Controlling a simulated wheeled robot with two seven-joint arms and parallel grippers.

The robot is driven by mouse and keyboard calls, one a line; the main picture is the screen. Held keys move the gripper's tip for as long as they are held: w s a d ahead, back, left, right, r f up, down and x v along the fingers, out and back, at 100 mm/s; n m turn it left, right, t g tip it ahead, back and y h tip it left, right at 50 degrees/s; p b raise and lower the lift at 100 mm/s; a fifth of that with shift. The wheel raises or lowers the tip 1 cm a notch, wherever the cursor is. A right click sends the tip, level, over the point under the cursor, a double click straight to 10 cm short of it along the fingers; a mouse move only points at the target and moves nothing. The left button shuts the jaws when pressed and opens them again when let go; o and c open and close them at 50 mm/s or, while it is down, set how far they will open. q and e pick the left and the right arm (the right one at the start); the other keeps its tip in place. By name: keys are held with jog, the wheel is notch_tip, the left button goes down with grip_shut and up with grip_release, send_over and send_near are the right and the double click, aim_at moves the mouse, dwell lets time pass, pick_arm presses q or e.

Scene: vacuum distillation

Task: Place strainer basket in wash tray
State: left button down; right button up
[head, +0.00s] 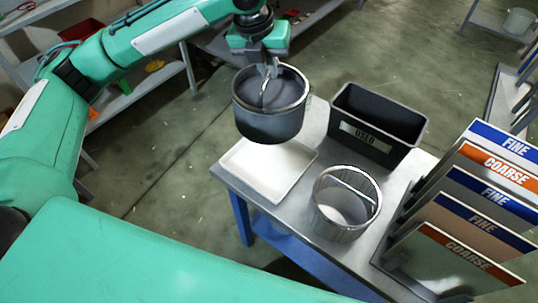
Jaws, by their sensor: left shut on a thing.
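My left gripper (268,68) is shut on the handle of a dark grey strainer basket (270,122). The basket hangs upright above the far part of the white wash tray (262,187) and hides that part of it. From this one view I cannot tell how high the basket is above the tray. The visible part of the tray is empty and lies at the left end of the metal table. A second, lighter metal basket (330,217) with a bar across its top stands on the table to the right of the tray. My right gripper is not in view.
A black bin (384,112) labelled "USED" stands behind the second basket. A rack at the right holds several panels marked "FINE" and "COARSE" (455,250). The metal table (290,222) has a little bare surface between tray and second basket. Shelves stand behind, across open floor.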

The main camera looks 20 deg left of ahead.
aim_at(258, 104)
pick_arm(q)
notch_tip(258, 104, down, 20)
jog(key=p, duration=0.2)
jog(key=shift+r, duration=0.25)
jog(key=c, duration=1.5)
grip_release()
jog(key=shift+f, duration=0.15)
jog(key=shift+c, duration=0.2)
jog(key=b+v, duration=0.1)
jog(key=v, duration=1.1)
jog(key=shift+s, duration=0.1)
